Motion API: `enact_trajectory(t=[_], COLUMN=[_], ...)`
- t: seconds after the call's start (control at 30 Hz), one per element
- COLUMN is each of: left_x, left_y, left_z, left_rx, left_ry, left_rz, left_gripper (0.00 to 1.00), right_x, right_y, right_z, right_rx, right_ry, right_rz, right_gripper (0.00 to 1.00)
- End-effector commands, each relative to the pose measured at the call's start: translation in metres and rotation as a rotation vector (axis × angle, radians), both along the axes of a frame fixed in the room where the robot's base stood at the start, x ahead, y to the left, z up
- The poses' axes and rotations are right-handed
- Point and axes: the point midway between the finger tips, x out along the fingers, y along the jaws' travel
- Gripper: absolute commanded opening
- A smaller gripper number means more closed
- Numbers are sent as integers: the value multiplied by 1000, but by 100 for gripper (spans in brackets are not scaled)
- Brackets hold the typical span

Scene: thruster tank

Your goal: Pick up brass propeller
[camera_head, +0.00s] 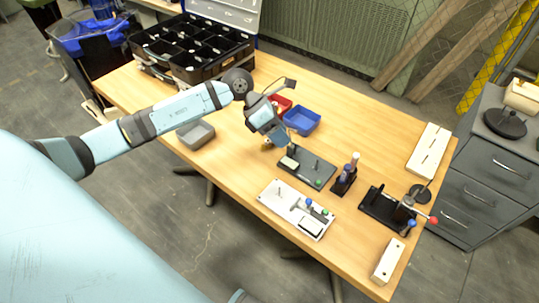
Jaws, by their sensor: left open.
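My left arm reaches in from the left over the wooden table. My left gripper (283,141) points down between the blue bin and the dark fixture plate (318,178). It is open, and its fingers are small and partly hidden by its own body. A small gold-toned patch (267,146) shows at the table just beside the gripper. It may be the brass propeller, but it is too small and too covered to be sure. My right gripper is not in view.
A blue bin (302,120) and a red bin (281,103) stand behind the gripper, a grey bin (195,135) to the left. A white fixture board (296,208), a dark holder (343,180) and a black clamp stand (383,209) lie to the right. A black organizer case (190,48) is at the back left.

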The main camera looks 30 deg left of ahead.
Motion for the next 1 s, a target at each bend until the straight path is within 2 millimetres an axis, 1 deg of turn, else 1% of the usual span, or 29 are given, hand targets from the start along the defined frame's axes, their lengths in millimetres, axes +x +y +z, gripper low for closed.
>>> enact_trajectory(t=[0.03, 0.1, 0.2, 0.27, 0.37, 0.6, 0.7, 0.93, 1.0], left_x=[12, 22, 29, 31, 33, 41, 44, 48, 51], left_y=[31, 64, 96, 105, 108, 98, 94, 91, 88], left_z=[-6, -3, 4, 5, -1, -47, -62, -78, -86], left_rx=[148, 309, 454, 498, 521, 517, 516, 516, 514], left_ry=[-34, -52, -62, -61, -60, -58, -59, -60, -60], left_rz=[-21, -32, -34, -33, -33, -33, -33, -32, -32], left_gripper=[52, 52, 52, 52, 52, 52, 52, 52, 52], right_x=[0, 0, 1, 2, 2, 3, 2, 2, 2], right_y=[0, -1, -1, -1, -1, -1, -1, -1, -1], right_z=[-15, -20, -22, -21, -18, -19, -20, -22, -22], right_rx=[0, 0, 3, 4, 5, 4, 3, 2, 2], right_ry=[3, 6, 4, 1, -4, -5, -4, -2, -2], right_rz=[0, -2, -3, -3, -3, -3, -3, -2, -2], right_gripper=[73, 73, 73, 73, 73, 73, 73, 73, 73])
